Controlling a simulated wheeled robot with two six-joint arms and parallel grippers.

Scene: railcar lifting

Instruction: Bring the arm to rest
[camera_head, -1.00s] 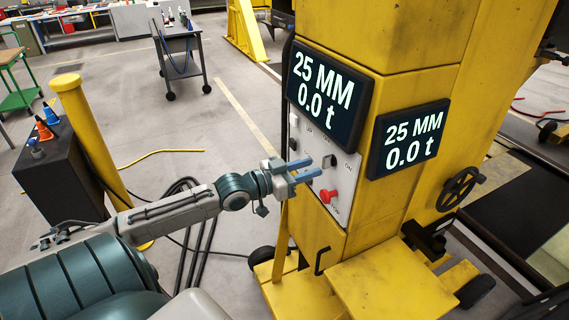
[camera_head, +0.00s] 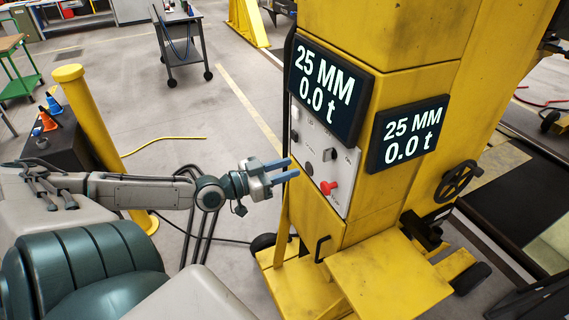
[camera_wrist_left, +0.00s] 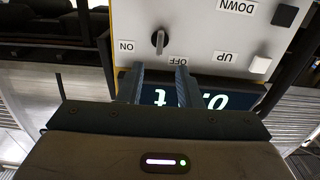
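My left arm comes in from the left in the head view. Its gripper (camera_head: 284,171) is open and empty, with two blue fingers pointing at the control panel (camera_head: 316,160) and standing apart from it. The panel sits on the yellow lifting column and carries a red knob (camera_head: 328,187) and a dark switch (camera_head: 330,154). In the left wrist view the open fingers (camera_wrist_left: 160,84) show below a rotary switch (camera_wrist_left: 160,41) between ON and OFF labels. UP and DOWN labels and buttons are beside it. My right gripper is not in view.
Two displays on the yellow column (camera_head: 400,50) read 25 MM and 0.0 t. A handwheel (camera_head: 457,186) is at its right side. A yellow post (camera_head: 88,125) and a dark box with cones (camera_head: 62,145) stand at left. Open floor lies between post and column.

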